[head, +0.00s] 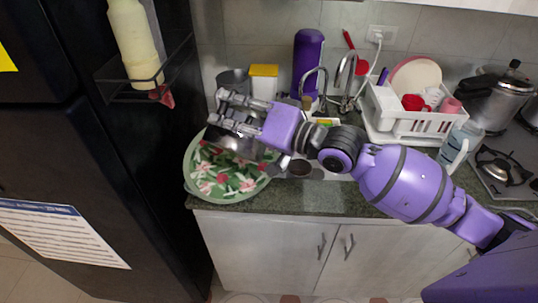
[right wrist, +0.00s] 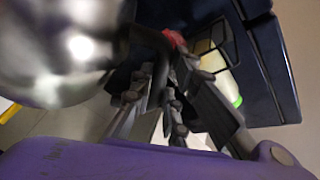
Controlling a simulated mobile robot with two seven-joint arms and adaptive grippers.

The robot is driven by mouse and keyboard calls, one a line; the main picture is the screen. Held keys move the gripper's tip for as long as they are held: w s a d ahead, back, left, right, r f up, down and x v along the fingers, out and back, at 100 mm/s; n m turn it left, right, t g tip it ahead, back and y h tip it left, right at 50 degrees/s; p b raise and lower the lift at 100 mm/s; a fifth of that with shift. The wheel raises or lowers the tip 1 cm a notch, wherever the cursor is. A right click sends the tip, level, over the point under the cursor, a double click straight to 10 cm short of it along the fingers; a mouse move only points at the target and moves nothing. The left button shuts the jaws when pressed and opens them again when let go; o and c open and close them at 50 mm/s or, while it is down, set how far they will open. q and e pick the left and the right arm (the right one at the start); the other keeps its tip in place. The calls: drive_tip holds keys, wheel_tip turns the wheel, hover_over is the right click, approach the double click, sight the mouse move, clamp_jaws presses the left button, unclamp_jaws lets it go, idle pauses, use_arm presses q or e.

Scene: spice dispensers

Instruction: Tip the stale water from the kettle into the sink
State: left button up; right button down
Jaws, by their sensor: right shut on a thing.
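My right gripper (head: 220,110) reaches in from the right, over the left end of the counter. It is shut on what looks like the kettle's handle, though the grip is partly hidden by the fingers. The shiny metal kettle (head: 236,146) shows below the gripper, above the green floral tray (head: 222,184); I cannot tell whether it touches the tray. In the right wrist view its rounded body (right wrist: 62,48) fills the upper left, beside the fingers (right wrist: 155,105). The sink (head: 312,169) lies right of the tray, mostly hidden behind my arm. My left gripper is out of view.
Taps (head: 345,82) stand behind the sink. A white dish rack (head: 405,122) is to its right, then a pressure cooker (head: 499,98) and stove. A yellow-lidded box (head: 263,82) and purple container (head: 307,62) stand behind. The dark fridge (head: 110,165) bounds the left.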

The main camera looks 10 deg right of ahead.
drive_tip(key=shift+s+a+f+n, duration=0.1)
drive_tip(key=shift+f+n, duration=0.05)
drive_tip(key=shift+f, duration=0.25)
drive_tip(key=shift+s+a+f+n, duration=0.1)
drive_tip(key=shift+f+n, duration=0.05)
drive_tip(key=shift+f, duration=0.25)
drive_tip(key=s+a+f+n+b, duration=0.1)
drive_tip(key=s+a+f+n, duration=0.7)
drive_tip(key=s+f+n, duration=0.25)
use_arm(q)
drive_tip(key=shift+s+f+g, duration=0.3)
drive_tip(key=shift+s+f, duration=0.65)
use_arm(e)
drive_tip(key=r, duration=0.4)
drive_tip(key=shift+w+a, duration=0.1)
drive_tip(key=shift+w, duration=0.25)
drive_tip(key=shift+m, duration=0.25)
